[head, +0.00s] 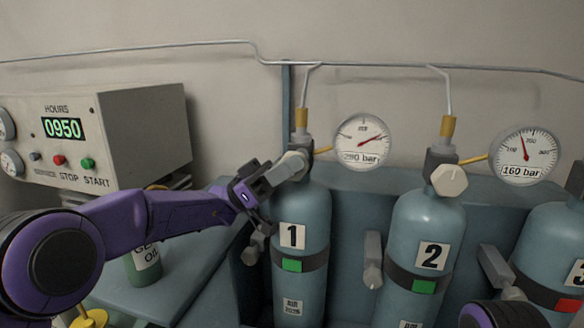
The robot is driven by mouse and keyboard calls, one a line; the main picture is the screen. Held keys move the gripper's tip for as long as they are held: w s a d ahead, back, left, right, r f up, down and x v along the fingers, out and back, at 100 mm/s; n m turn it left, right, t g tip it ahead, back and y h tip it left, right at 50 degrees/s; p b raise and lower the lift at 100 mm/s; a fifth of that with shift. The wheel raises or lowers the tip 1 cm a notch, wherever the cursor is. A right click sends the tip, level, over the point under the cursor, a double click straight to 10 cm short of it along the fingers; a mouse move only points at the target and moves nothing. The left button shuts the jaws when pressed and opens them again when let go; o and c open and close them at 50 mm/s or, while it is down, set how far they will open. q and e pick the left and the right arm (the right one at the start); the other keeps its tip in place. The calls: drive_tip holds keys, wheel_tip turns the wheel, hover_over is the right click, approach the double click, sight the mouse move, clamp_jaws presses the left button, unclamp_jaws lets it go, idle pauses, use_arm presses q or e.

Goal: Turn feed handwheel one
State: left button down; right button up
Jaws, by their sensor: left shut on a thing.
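Cylinder 1 (301,255) stands upright in the middle of the head view, with a green tag on its dark band. Its feed handwheel one (297,158) is a pale knob at the valve on top, largely hidden by my gripper. My left gripper (286,170) reaches in from the left and is shut on this handwheel. The round gauge (361,142) beside the valve is labelled 280 bar. My right gripper is not in view; only a purple part of that arm shows at the lower right.
Cylinder 2 (429,235) stands to the right with a pale handwheel (449,180) and a gauge (524,157) labelled 160 bar. Cylinder 3 (549,240) has a red tag. A control box (147,130) showing 0950 hours is at left. A green oil can (144,265) is partly behind my left arm.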

sight(291, 153)
use_arm(q)
drive_tip(key=shift+r, duration=0.1)
drive_tip(key=c, duration=1.2)
unclamp_jaws()
drive_tip(key=shift+c, duration=0.2)
drive_tip(key=shift+r, duration=0.1)
wheel_tip(291, 153, up, 3)
drive_tip(key=shift+f+b, duration=0.1)
drive_tip(key=shift+b, duration=0.65)
drive_tip(key=s+r+b, duration=0.2)
drive_tip(key=s+r, duration=0.8)
drive_tip(key=s, duration=0.4)
drive_tip(key=shift+d+b, duration=0.3)
drive_tip(key=shift+b, duration=0.05)
drive_tip(key=shift+d, duration=0.1)
